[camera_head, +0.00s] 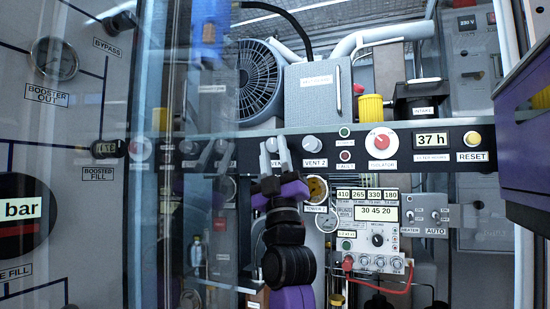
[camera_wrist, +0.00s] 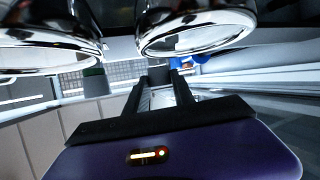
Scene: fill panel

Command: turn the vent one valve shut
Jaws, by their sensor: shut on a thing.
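The panel strip holds a row of round knobs. The knob labelled VENT 2 (camera_head: 312,143) is just right of my gripper (camera_head: 274,148). My gripper reaches up to the strip from below, its two pale fingers on either side of the knob (camera_head: 272,144) left of VENT 2. In the wrist view my gripper (camera_wrist: 160,82) points away, with two large chrome rounded parts (camera_wrist: 195,30) close above.
An instrument box (camera_head: 368,222) with a red lead hangs below. A glass pane stands left; a purple housing (camera_head: 525,140) juts in right.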

